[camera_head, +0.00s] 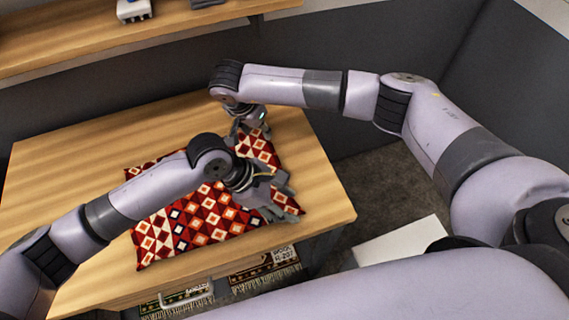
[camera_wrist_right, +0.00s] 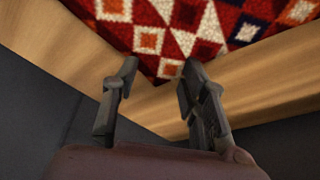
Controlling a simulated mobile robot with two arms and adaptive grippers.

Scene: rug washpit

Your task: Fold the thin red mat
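The thin red mat (camera_head: 190,225), with a red, white, orange and dark blue diamond pattern, lies spread on the wooden table (camera_head: 60,190). My left arm covers part of its middle. My left gripper (camera_head: 280,203) is low over the mat's front right part; I cannot tell whether its fingers are open or touch the mat. My right gripper (camera_head: 247,137) is at the mat's far right end. In the right wrist view its fingers (camera_wrist_right: 160,75) are apart, with a corner of the mat (camera_wrist_right: 170,45) just beyond the tips and nothing visibly held.
A wooden shelf (camera_head: 60,52) runs along the back wall, with a small white item (camera_head: 132,10) on it. Fringed patterned rugs (camera_head: 265,268) show below the table's front edge. A white flat panel (camera_head: 400,243) lies to the right. The table's left side is clear.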

